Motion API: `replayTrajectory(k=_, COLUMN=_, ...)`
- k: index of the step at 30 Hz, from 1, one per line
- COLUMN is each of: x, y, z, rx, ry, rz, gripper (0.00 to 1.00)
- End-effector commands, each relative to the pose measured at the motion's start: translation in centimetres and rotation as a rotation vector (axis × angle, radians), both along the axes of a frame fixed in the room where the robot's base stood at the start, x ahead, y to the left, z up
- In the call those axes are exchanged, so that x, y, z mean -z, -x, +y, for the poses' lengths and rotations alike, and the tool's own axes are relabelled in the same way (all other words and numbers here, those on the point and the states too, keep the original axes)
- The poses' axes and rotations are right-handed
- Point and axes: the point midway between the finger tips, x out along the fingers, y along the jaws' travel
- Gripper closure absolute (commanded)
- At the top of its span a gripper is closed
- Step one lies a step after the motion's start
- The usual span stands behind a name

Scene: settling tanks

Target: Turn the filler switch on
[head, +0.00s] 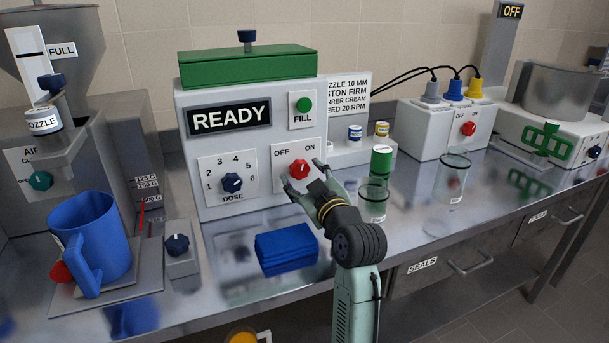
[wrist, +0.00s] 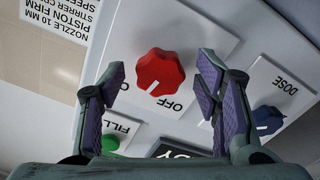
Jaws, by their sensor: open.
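The filler (head: 250,145) is a grey box with a green lid and a lit READY display. Its red switch knob (head: 299,169) sits on a white plate at the lower right of the front, under the words OFF and ON. The wrist view shows the knob (wrist: 160,72) roughly upside down. My gripper (head: 307,180) is open in front of the knob. In the wrist view its purple-padded fingers (wrist: 160,88) stand either side of the knob, apparently not touching it.
The blue dose knob (head: 232,183) and green FILL button (head: 304,105) are close by on the same front. A folded blue cloth (head: 286,250) lies below.

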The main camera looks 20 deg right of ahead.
Motion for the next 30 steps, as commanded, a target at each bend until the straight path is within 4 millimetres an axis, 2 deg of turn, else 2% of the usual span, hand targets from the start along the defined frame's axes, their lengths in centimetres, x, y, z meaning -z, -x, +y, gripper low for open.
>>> replayTrajectory(k=2, x=0.0, y=0.01, z=0.01, rx=0.0, ry=0.0, rz=0.0, gripper=0.44)
replayTrajectory(k=23, x=0.02, y=0.03, z=0.02, rx=-0.001, ry=-0.001, rz=0.0, gripper=0.91)
replayTrajectory(k=26, x=-0.01, y=0.02, z=0.06, rx=-0.002, ry=-0.015, rz=0.001, gripper=0.91)
replayTrajectory(k=30, x=-0.14, y=-0.06, z=0.25, rx=-0.005, ry=-0.147, rz=0.006, gripper=0.91)
